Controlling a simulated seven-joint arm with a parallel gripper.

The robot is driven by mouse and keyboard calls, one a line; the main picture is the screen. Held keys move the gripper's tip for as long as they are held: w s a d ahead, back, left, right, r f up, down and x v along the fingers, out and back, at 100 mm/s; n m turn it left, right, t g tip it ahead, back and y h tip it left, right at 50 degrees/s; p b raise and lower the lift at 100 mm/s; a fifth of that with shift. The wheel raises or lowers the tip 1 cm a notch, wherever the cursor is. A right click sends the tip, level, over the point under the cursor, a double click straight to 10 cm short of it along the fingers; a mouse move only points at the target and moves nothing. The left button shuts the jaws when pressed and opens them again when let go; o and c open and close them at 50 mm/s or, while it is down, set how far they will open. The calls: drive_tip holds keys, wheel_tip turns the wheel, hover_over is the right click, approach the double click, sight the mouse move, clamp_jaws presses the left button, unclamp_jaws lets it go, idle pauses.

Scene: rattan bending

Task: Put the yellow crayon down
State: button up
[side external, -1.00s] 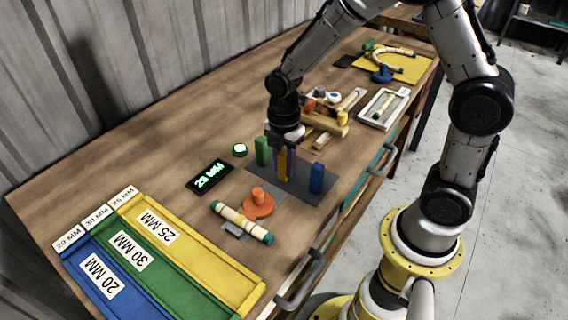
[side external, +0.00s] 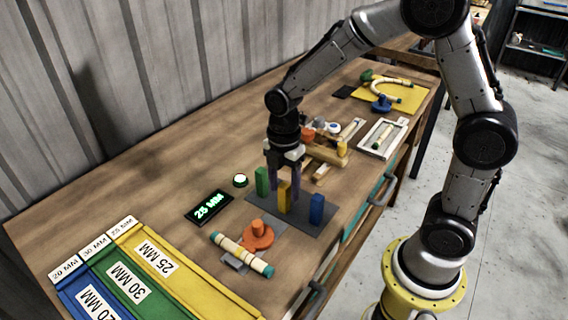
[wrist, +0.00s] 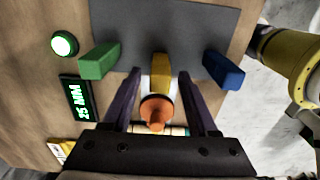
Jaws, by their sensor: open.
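The yellow crayon (side external: 284,198) stands upright on the dark grey mat (side external: 308,226), between a green crayon (side external: 262,182) and a blue crayon (side external: 316,209). My gripper (side external: 285,197) is above and around it, with purple fingers pointing down. In the wrist view the yellow crayon (wrist: 160,78) lies between the two spread fingers of my gripper (wrist: 153,80), with a gap on each side. The gripper is open and holds nothing.
A lit display (side external: 209,207) reading 25 MM and a green-white button (side external: 240,180) sit left of the mat. An orange knob (side external: 257,234) and a rattan piece (side external: 241,254) are in front. Labelled trays (side external: 190,290) fill the near left.

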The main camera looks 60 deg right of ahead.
wheel_tip(320, 180, up, 8)
drive_tip(key=shift+f, duration=0.1)
drive_tip(key=shift+s+r, duration=0.1)
drive_tip(key=shift+r, duration=0.55)
drive_tip(key=s+d+r+m+t, duration=0.1)
drive_tip(key=s+r+m+t, duration=0.1)
drive_tip(key=s+m, duration=0.6)
drive_tip(key=s+d+r+m+t, duration=0.1)
drive_tip(key=s+r+m+t, duration=0.2)
drive_tip(key=s+m, duration=0.6)
drive_tip(key=shift+s+r+m+t, duration=0.15)
drive_tip(key=shift+r+m+t, duration=0.2)
drive_tip(key=shift+m, duration=0.15)
